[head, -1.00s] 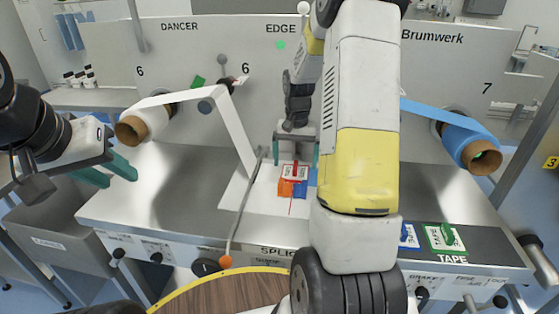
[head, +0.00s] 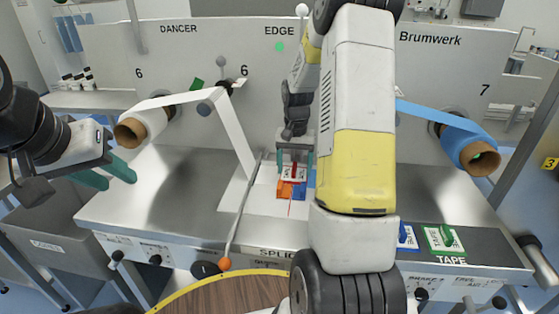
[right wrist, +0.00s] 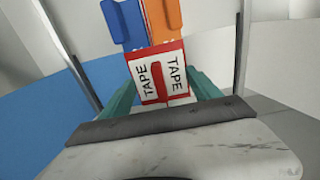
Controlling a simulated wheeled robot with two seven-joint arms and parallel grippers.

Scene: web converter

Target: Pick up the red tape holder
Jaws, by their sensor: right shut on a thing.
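The red tape holder (head: 293,171) is a small red-edged block with white TAPE labels. It stands near the middle of the steel splicing table, behind an orange piece and a blue piece. In the right wrist view the red tape holder (right wrist: 159,73) sits between the teal fingers. My right gripper (head: 295,168) reaches down from behind and is shut on it; whether the holder is off the surface, I cannot tell. My left gripper (head: 108,174) is open and empty, off to the left.
The orange piece (head: 285,190) and blue piece (head: 299,190) lie directly in front of the holder. A white web (head: 232,130) slopes down at left and a blue roll (head: 466,147) hangs at right. A green tape holder (head: 444,239) lies at front right.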

